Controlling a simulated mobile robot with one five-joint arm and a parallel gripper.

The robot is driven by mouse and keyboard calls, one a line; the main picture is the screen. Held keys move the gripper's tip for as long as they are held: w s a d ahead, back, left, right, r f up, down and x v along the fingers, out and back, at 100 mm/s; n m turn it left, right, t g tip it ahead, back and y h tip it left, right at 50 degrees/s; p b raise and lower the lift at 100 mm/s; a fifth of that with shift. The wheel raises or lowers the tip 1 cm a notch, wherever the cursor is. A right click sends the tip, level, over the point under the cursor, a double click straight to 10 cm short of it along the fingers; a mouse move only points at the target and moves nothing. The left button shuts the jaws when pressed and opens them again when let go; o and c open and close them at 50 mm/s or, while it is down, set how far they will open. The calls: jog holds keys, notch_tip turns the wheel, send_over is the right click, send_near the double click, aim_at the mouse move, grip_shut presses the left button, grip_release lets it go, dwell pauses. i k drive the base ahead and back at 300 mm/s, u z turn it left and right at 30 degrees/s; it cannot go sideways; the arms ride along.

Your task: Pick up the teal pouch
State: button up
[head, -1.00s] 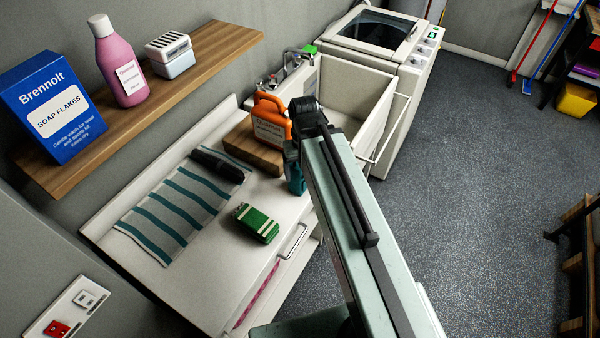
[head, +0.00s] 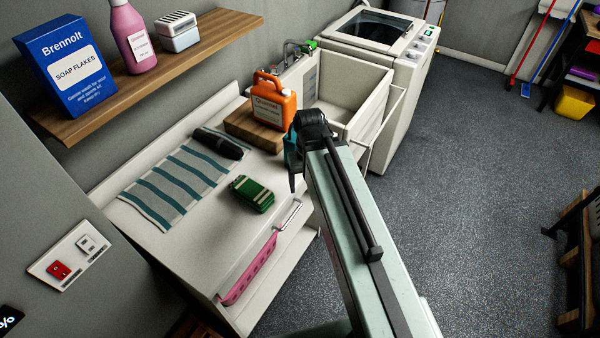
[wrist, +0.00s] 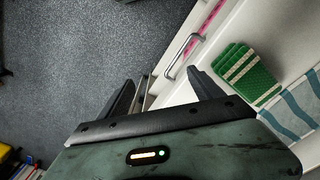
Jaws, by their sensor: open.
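In the head view, a small teal patch (head: 290,151) shows beside the end of my arm, near the counter's front edge and the wooden board. My arm hides much of it, and I cannot tell for certain that it is the teal pouch. No teal pouch shows in the wrist view. My gripper (wrist: 160,80) is open, with its two dark fingers apart and nothing between them. In the wrist view it is over the counter's front edge, with the drawer handle beyond the fingers.
A green striped bundle (head: 252,194) and a striped cloth (head: 170,190) with a dark object (head: 218,143) lie on the counter (head: 205,245). An orange jug (head: 272,105) stands on a wooden board (head: 240,123). A sink (head: 350,95) lies behind. Floor at right is open.

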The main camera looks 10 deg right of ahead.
aim_at(290, 140)
jog(key=u, duration=3.75)
jog(key=k, duration=2.1)
jog(key=z, duration=0.6)
jog(key=i, duration=1)
jog(key=u, duration=0.05)
